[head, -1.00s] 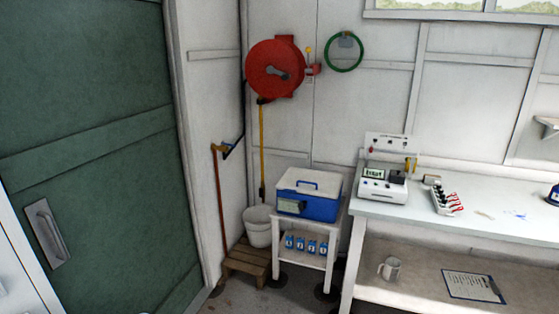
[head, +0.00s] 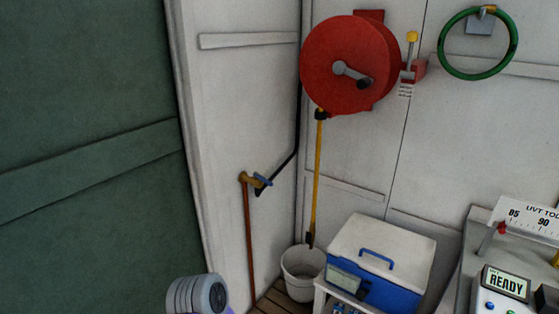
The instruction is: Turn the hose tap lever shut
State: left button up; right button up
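The brass hose tap (head: 246,177) sits on top of an upright copper-coloured pipe (head: 249,235) by the left wall, near the corner. Its blue lever (head: 263,179) sticks out to the right of the tap body. The lever looks roughly in line with the spout, but it is too small to be sure. A dark hose (head: 283,164) runs up from the tap towards the red hose reel (head: 345,65). Neither of my grippers is in view. A grey rounded part of my arm shows at the bottom edge, left of the pipe, well apart from the tap.
A valve with a yellow-knobbed lever (head: 411,45) is beside the reel. A green hoop (head: 442,50) hangs further right. A white bucket (head: 300,272), a wooden pallet (head: 272,302) and a blue cool box (head: 385,262) stand below. A green door (head: 80,150) is at left.

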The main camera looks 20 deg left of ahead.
aim_at(256, 174)
jog(key=i, duration=0.6)
jog(key=u, duration=0.9)
jog(key=k, duration=0.6)
jog(key=u, duration=0.65)
jog(key=i, duration=0.7)
jog(key=u, duration=0.1)
